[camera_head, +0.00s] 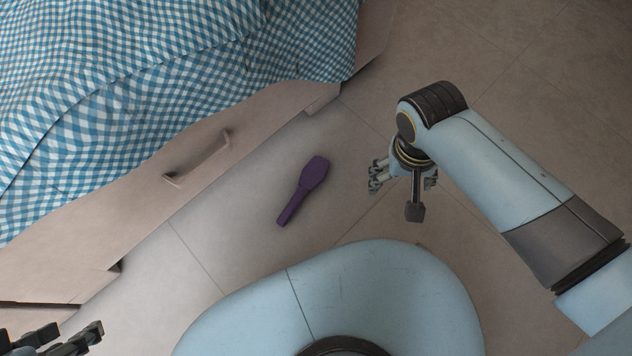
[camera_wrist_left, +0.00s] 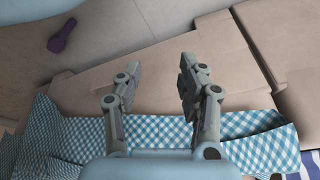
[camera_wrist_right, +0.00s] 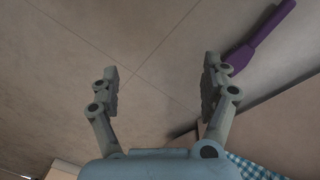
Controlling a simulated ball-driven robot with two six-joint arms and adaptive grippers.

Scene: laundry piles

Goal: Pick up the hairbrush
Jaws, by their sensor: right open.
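A purple hairbrush (camera_head: 304,190) lies on the tiled floor beside the bed frame in the head view, its wide head pointing away from me. It also shows at the upper left of the left wrist view (camera_wrist_left: 61,36) and at the upper right of the right wrist view (camera_wrist_right: 258,42). My right gripper (camera_head: 400,184) is open and empty, to the right of the hairbrush and apart from it; its fingers show in the right wrist view (camera_wrist_right: 160,90). My left gripper (camera_head: 68,338) is at the bottom left corner, open and empty, with spread fingers in the left wrist view (camera_wrist_left: 157,80).
A bed with a blue checked cover (camera_head: 180,75) fills the upper left. Its wooden drawer front (camera_head: 135,205) has a protruding handle (camera_head: 198,160) near the hairbrush. The tiled floor (camera_head: 540,110) at the upper right is clear.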

